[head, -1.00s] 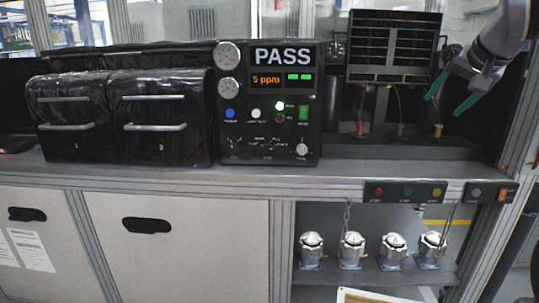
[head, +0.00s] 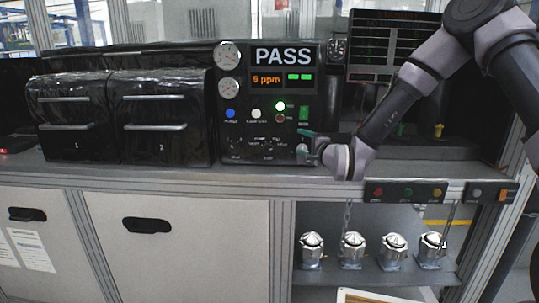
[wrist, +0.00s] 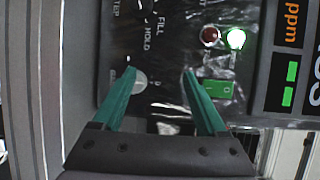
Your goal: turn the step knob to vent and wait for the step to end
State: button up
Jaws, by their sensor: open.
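The control panel (head: 268,100) shows a lit PASS sign and an orange ppm reading. Dark dials with small white labels (head: 266,147) sit low on it. In the wrist view STEP, FILL and HOLD lettering (wrist: 151,35) shows at the upper left; the step knob itself is not clearly seen and its setting cannot be read. My gripper (head: 305,146) is open at the panel's lower right corner. In the wrist view its teal fingertips (wrist: 159,71) are apart, with a pale round knob (wrist: 139,82) just inside the left one. Contact cannot be told.
A green switch (wrist: 217,88) is close to the right finger, with a lit green lamp (wrist: 236,39) beyond. Two black drawer units (head: 165,115) stand left of the panel. A button strip (head: 405,192) runs along the bench's front edge. Several silver housings (head: 352,250) stand on the shelf below.

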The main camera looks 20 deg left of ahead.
aim_at(269, 151)
jog(key=s+a+f+m+t, duration=0.5)
jog(key=s+a+f+m, duration=0.1)
jog(key=s+f+m, duration=0.3)
jog(key=shift+m, duration=0.5)
jog(key=x, duration=0.7)
jog(key=r+x, duration=0.1)
jog(key=x, duration=0.3)
grip_shut()
